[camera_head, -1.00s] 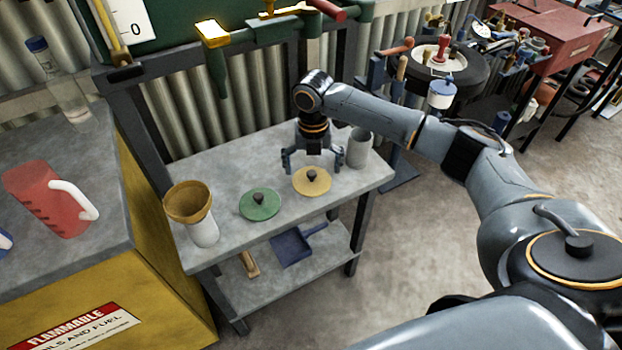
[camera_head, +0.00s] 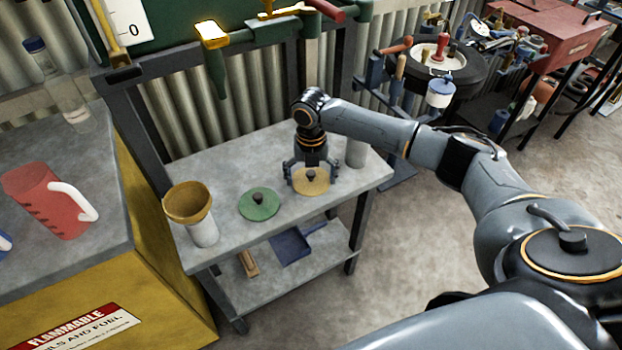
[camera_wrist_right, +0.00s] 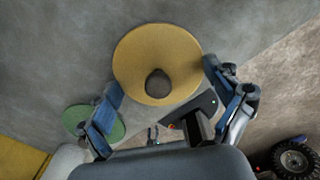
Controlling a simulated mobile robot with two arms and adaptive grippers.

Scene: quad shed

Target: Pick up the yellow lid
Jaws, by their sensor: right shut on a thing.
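The yellow lid (camera_head: 310,188) is a round disc with a dark knob. It lies on the small grey table (camera_head: 345,190), right of the green lid (camera_head: 260,206). My right gripper (camera_head: 311,176) is over the yellow lid, its fingers at the lid's two sides, and is shut on it. I see no clear gap under the lid. My left gripper is not in view.
A white container with a tan funnel (camera_head: 188,203) stands at the table's left end. A grey cylinder (camera_head: 356,150) stands close to the right of my right gripper. A blue dustpan (camera_head: 290,246) lies on the lower shelf. A yellow cabinet (camera_head: 150,260) is at left.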

